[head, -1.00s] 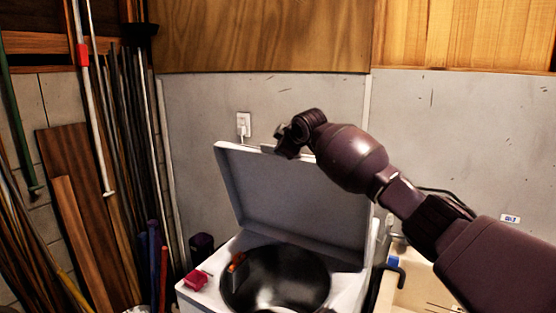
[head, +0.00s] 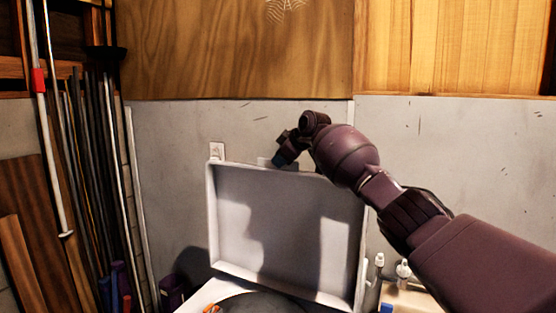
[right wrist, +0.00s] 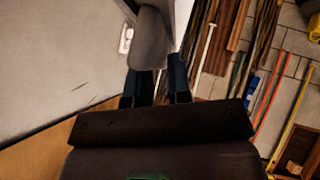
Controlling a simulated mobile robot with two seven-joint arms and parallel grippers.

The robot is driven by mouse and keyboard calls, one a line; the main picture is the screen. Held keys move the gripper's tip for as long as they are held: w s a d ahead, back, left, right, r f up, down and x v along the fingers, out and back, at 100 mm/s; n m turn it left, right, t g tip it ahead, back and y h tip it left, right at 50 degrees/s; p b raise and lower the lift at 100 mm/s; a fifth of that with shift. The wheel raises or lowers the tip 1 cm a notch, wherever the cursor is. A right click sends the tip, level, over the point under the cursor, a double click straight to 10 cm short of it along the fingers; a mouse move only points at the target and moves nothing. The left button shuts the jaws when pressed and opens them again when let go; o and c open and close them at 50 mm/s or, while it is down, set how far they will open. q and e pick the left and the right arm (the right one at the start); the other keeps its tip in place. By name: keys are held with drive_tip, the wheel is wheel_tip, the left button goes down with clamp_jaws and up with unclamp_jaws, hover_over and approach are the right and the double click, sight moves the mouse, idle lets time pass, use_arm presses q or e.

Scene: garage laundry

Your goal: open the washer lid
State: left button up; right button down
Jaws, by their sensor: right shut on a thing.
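The washer lid (head: 285,225) is a light grey panel with a raised rim, standing nearly upright against the grey wall, its inner side facing me. The washer's top (head: 205,297) and part of its dark drum opening (head: 255,303) show below. My right gripper (head: 278,163) is at the lid's top edge. In the right wrist view its dark fingers (right wrist: 160,80) are shut on a grey part of the lid (right wrist: 150,38); the exact contact is partly hidden. My left gripper is not in view.
An outlet (head: 217,151) is on the wall behind the lid. Poles and boards (head: 75,170) lean at the left. Several small bottles (head: 403,271) stand by the sink at the lower right. An orange item (head: 212,309) lies near the drum opening.

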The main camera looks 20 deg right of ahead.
drive_tip(key=shift+d+f, duration=0.1)
drive_tip(key=shift+f, duration=0.3)
drive_tip(key=c, duration=1.2)
unclamp_jaws()
drive_tip(key=shift+d, duration=0.1)
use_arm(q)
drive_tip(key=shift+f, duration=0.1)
use_arm(e)
drive_tip(key=shift+r, duration=0.15)
drive_tip(key=shift+s+r, duration=0.15)
drive_tip(key=shift+r, duration=0.05)
use_arm(q)
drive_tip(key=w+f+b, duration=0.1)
drive_tip(key=b, duration=0.1)
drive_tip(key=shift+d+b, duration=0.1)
drive_tip(key=shift+b, duration=0.2)
use_arm(e)
drive_tip(key=v, duration=1)
drive_tip(key=shift+r, duration=0.2)
drive_tip(key=shift+s+f, duration=0.1)
drive_tip(key=shift+s, duration=0.05)
